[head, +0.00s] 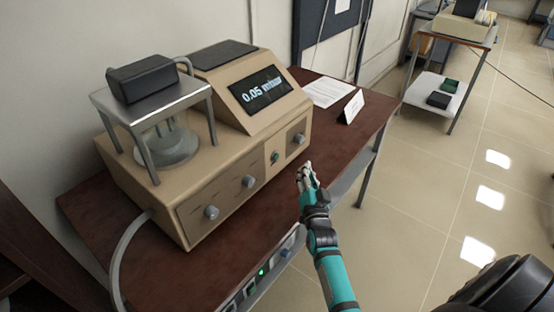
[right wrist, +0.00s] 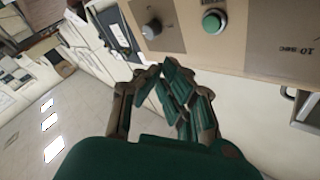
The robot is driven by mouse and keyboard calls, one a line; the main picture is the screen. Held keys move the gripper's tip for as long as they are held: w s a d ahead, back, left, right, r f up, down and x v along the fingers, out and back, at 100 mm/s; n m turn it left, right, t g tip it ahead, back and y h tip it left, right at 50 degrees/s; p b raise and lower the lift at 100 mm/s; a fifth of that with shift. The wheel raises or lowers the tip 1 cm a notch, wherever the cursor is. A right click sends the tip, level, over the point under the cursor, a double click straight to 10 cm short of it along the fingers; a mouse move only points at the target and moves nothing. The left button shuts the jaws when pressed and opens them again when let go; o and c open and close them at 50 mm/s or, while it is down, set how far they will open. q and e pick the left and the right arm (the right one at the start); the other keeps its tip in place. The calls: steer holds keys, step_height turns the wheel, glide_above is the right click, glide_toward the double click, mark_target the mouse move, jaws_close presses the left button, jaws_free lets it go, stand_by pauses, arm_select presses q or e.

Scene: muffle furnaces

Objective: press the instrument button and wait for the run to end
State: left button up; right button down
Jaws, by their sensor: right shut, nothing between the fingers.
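The beige instrument (head: 225,165) stands on a dark red-brown table. Its tilted display (head: 263,91) reads 0.05 followed by a unit I cannot read clearly. A small round green button (head: 275,157) sits on its front face, and it also shows in the right wrist view (right wrist: 213,22) beside a grey knob (right wrist: 152,28). My right gripper (head: 305,170) is shut and empty, in front of the instrument and a little right of the button. In the right wrist view my right gripper (right wrist: 160,72) is apart from the button. My left gripper is not in view.
A glass vessel (head: 168,142) stands under a metal stand with a black box on top. A control strip with a lit green light (head: 261,272) is below the table's front edge.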

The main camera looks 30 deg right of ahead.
mark_target(276, 157)
steer(key=w+a+b, duration=0.2)
steer(key=w, duration=0.4)
steer(key=shift+w+a, duration=0.2)
steer(key=shift+a, duration=0.1)
steer(key=shift+w+a+b, duration=0.1)
steer(key=shift+w+b, duration=0.05)
steer(key=shift+b, duration=0.2)
stand_by(0.9)
steer(key=shift+w+a, duration=0.1)
steer(key=shift+w, duration=0.1)
steer(key=shift+w+a, duration=0.15)
steer(key=shift+w, duration=0.3)
stand_by(0.7)
steer(key=shift+s, duration=0.15)
steer(key=shift+s+d, duration=0.3)
steer(key=shift+s, duration=0.4)
steer(key=shift+p, duration=0.35)
